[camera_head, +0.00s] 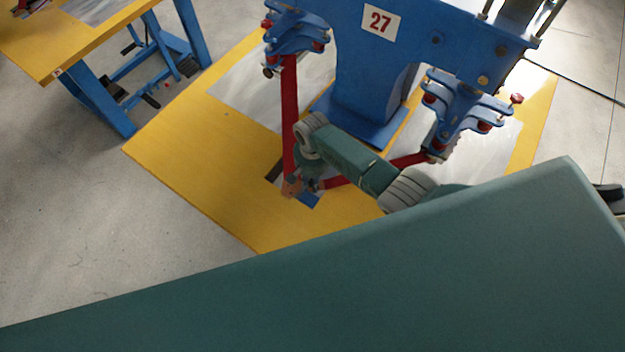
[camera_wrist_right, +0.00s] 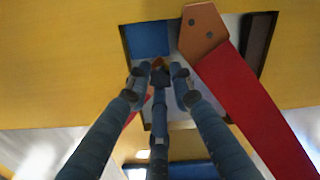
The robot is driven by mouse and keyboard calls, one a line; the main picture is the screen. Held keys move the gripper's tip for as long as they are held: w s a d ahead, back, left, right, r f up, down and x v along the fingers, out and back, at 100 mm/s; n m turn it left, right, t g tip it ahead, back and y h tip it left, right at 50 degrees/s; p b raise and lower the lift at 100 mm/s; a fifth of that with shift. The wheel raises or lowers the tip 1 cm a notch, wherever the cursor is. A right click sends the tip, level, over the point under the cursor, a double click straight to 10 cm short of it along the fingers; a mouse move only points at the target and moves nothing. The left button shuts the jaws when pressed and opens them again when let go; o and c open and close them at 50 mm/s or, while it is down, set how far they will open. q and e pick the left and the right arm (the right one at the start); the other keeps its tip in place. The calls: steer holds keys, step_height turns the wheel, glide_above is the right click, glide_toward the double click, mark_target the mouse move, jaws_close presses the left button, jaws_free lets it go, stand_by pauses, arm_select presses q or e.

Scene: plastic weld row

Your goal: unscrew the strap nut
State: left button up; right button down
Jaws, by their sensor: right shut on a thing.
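My right gripper (camera_head: 309,184) reaches down to a recess in the yellow table top, beside the lower end of a red strap (camera_head: 290,110). In the right wrist view its three fingers (camera_wrist_right: 159,76) are closed together around a small brownish piece, which I take for the strap nut (camera_wrist_right: 157,62). The fingers hide most of it. A second red strap (camera_head: 345,180) runs from the recess to the right-hand bracket. My left gripper is not in view.
The recess holds a blue block (camera_wrist_right: 148,38). Another yellow table (camera_head: 40,45) stands at the upper left. Bare floor lies between the tables.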

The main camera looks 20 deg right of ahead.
steer(key=n, duration=0.4)
steer(key=shift+n, duration=0.4)
steer(key=n, duration=1.2)
steer(key=shift+n+b, duration=0.3)
steer(key=shift+b, duration=0.1)
steer(key=c, duration=1.6)
jaws_free()
steer(key=shift+o, duration=0.2)
steer(key=shift+r, duration=0.1)
